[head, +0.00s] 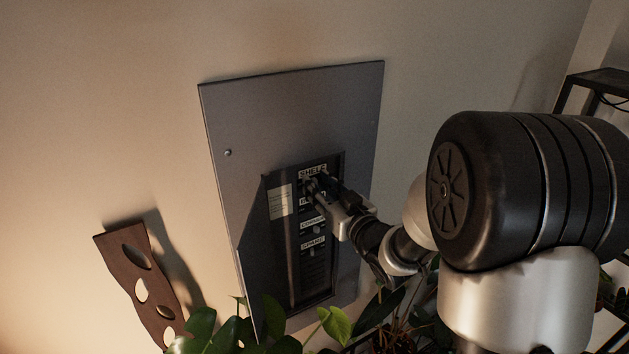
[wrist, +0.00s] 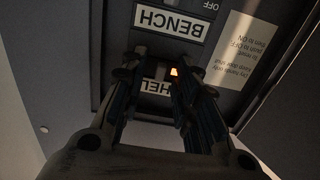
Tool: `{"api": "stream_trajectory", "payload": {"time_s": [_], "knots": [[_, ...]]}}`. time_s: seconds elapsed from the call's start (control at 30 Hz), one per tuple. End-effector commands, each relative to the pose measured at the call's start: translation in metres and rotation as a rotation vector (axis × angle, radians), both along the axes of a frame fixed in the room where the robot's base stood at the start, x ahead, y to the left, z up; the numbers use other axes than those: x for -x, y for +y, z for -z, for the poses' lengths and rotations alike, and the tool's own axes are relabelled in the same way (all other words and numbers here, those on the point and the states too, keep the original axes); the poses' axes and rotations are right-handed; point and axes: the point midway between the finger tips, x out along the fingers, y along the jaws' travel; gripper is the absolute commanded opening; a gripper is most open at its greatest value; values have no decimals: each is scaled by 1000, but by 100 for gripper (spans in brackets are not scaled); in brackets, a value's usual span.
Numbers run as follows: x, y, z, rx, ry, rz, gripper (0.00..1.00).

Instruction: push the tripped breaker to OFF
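The breaker panel (head: 300,110) is a grey plate on the wall with a dark recessed strip of labelled breakers. The SHELF label (head: 312,172) is at the top; the SPARE label (head: 313,241) is lower. In the wrist view the labels are upside down: the BENCH label (wrist: 169,21) is above, the SHELF label (wrist: 155,88) partly hidden below. A small orange mark (wrist: 174,72) glows between them, at the SHELF breaker. My gripper (wrist: 160,68) is at this breaker, fingers apart on either side; contact cannot be told. The breaker's lever is mostly hidden. In the head view my gripper (head: 316,187) covers this spot.
A printed instruction card (wrist: 238,50) sits beside the breakers. Leafy plants (head: 225,332) stand below the panel. A brown board with oval holes (head: 141,285) leans at the lower left. A dark shelf rack (head: 596,80) stands at the right.

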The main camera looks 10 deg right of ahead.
Motion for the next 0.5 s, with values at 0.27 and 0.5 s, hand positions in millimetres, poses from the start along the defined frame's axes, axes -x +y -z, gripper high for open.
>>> {"api": "stream_trajectory", "payload": {"time_s": [0.27, 0.5], "knots": [[0, 0, 0, 0, 0, 0, 24], [0, 0, 0, 0, 0, 0, 8]]}}
